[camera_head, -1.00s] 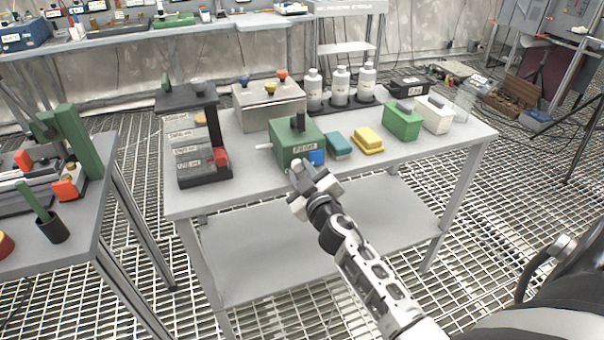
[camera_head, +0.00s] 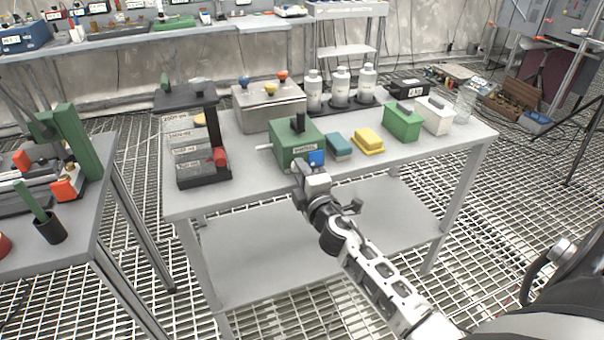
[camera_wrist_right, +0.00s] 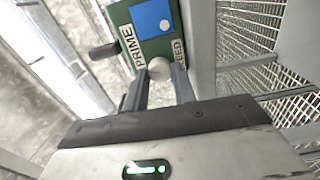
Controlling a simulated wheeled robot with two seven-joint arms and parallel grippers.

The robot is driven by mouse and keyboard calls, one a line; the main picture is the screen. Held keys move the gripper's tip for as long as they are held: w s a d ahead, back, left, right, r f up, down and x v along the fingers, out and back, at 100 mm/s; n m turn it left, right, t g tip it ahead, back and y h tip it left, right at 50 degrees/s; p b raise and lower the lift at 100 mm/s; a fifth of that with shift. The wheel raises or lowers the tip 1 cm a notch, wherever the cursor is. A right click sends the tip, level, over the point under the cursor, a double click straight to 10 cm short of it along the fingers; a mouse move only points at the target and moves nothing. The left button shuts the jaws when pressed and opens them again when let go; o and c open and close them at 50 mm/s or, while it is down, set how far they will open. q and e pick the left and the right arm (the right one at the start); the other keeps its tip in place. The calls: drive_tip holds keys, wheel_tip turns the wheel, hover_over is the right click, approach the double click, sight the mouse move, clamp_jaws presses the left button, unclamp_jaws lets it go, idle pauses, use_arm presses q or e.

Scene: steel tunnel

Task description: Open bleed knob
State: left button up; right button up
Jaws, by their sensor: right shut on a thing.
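The green box (camera_head: 292,151) with a black handle on top stands near the front edge of the middle table. Its front has a blue square (camera_head: 316,158). In the right wrist view the green box (camera_wrist_right: 134,20) shows PRIME and BLEED labels and the blue square (camera_wrist_right: 152,18) with a white dot. My right gripper (camera_head: 303,170) is at the box's front. In the wrist view my right gripper's fingers (camera_wrist_right: 159,82) are shut on the round pale bleed knob (camera_wrist_right: 159,69), one on each side. The knob is hidden in the head view. My left gripper is out of view.
A dark rack with grey drawers (camera_head: 189,157) stands left of the box. A teal block (camera_head: 339,147) and a yellow block (camera_head: 368,140) lie to its right. A grey box with coloured knobs (camera_head: 262,113) stands behind. The table's front right is clear.

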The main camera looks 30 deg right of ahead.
drive_tip(key=shift+r+n+p, duration=0.1)
drive_tip(key=shift+n+p, duration=1.3)
drive_tip(key=shift+n, duration=6.5)
drive_tip(key=o, duration=1)
drive_tip(key=shift+s, duration=0.1)
